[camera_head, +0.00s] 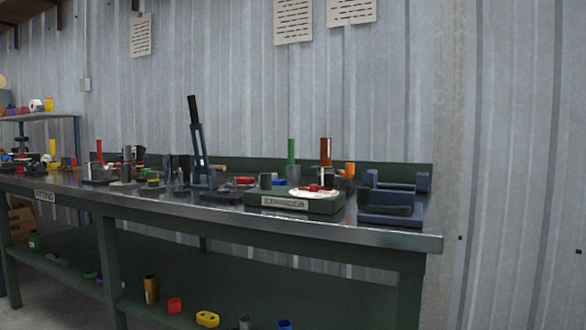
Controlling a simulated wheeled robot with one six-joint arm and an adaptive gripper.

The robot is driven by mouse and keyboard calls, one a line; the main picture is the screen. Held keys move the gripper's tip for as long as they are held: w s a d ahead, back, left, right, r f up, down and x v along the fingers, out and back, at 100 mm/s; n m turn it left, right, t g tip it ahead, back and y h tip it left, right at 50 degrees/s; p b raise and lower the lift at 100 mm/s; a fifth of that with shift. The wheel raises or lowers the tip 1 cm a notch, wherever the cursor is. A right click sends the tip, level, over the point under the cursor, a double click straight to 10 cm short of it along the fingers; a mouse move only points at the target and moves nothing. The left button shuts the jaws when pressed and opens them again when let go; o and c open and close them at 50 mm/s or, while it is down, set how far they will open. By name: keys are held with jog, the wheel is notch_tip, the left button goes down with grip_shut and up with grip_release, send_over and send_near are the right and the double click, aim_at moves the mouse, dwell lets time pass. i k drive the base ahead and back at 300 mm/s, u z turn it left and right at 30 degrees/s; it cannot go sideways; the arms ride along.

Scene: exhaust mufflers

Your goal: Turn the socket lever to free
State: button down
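No part marked as the socket lever can be made out for sure. A small red lever-like piece (316,188) lies on a white disc on top of a green box (325,205) labelled EXPANDER. A tall upright lever with a black grip (194,112) and a blue-grey frame stands left of this box, tilted slightly left. Both are on the long metal-topped workbench (395,237). My gripper is not in view, so its state and distance from these things do not show.
A dark blue fixture (390,214) sits near the bench's right end. Green (291,152) and brown (326,150) upright handles stand behind the green box. Several small tools crowd the bench's left part. Loose parts lie on the lower shelf (180,285). A corrugated wall is close behind.

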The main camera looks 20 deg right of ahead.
aim_at(350, 167)
jog(key=u, duration=1.3)
jog(key=k, duration=1.15)
jog(key=z, duration=1.6)
jog(key=i, duration=0.5)
